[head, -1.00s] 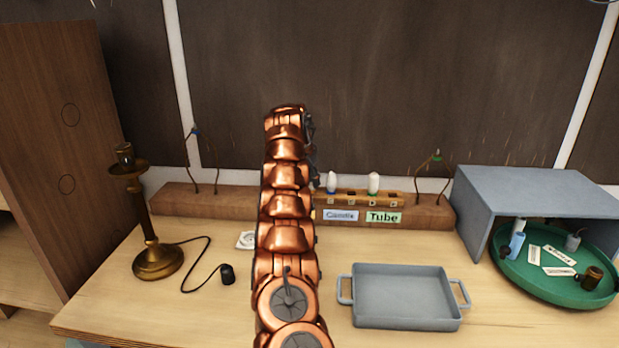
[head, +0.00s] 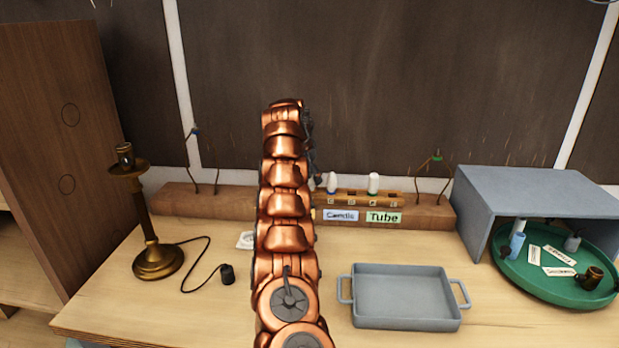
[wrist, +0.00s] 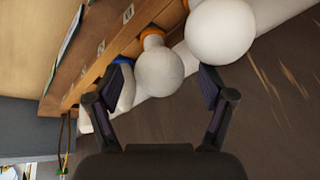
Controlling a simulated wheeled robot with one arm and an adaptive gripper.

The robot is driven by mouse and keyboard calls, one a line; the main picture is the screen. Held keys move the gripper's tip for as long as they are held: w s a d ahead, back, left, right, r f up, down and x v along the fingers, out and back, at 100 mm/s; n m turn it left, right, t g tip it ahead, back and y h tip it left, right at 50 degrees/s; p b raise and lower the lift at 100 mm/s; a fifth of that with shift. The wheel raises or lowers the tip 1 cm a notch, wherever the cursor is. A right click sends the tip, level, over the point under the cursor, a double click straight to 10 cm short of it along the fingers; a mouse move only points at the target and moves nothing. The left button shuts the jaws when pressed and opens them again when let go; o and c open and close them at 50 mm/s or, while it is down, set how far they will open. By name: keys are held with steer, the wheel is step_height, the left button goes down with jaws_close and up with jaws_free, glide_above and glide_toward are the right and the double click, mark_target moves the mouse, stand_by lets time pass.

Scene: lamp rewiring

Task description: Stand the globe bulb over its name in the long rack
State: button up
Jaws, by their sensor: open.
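In the wrist view my gripper (wrist: 168,82) is open. A round white bulb with an orange collar (wrist: 158,74) is between or just beyond its fingers; I see no grip on it. A larger round white bulb (wrist: 220,32) is nearer the camera at the upper right, its base cut off by the frame. The long wooden rack (head: 428,213) stands at the back of the bench and also shows in the wrist view (wrist: 88,72). It holds a white bulb with a blue collar (head: 332,182) and a white tube bulb (head: 373,184). My arm hides the rack's left-middle part.
Candle (head: 341,216) and Tube (head: 383,217) labels are on the rack front. A grey tray (head: 402,322) is empty at the front. A brass lamp (head: 156,262) with a cord stands left. A green round tray (head: 520,274) with cards and small parts sits under a grey cover (head: 530,185).

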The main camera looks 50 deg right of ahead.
steer(key=v, duration=1)
steer(key=shift+s+a+r, duration=0.1)
steer(key=s+a+n+y, duration=0.1)
steer(key=s+a+n, duration=0.2)
steer(key=a, duration=0.6)
steer(key=s+a+n+y, duration=0.1)
steer(key=s+a+n, duration=0.25)
steer(key=a, duration=0.65)
steer(key=s+a+n+y, duration=0.1)
steer(key=s+a+n, duration=0.25)
steer(key=a, duration=0.55)
steer(key=s+a+f+n+g, duration=0.1)
steer(key=s+a+f+n, duration=0.2)
steer(key=s+a, duration=0.3)
steer(key=s+a+f+n+g+y, duration=0.1)
steer(key=s+a+f+n, duration=0.2)
steer(key=s, duration=1.2)
steer(key=s+a+f+n+g, duration=0.1)
steer(key=s+a+f+n, duration=0.2)
steer(key=s+a+f, duration=0.4)
steer(key=s+a, duration=0.2)
steer(key=s, duration=0.1)
steer(key=shift+s+a+y, duration=0.2)
steer(key=shift+a+y, duration=0.1)
steer(key=shift+a, duration=0.1)
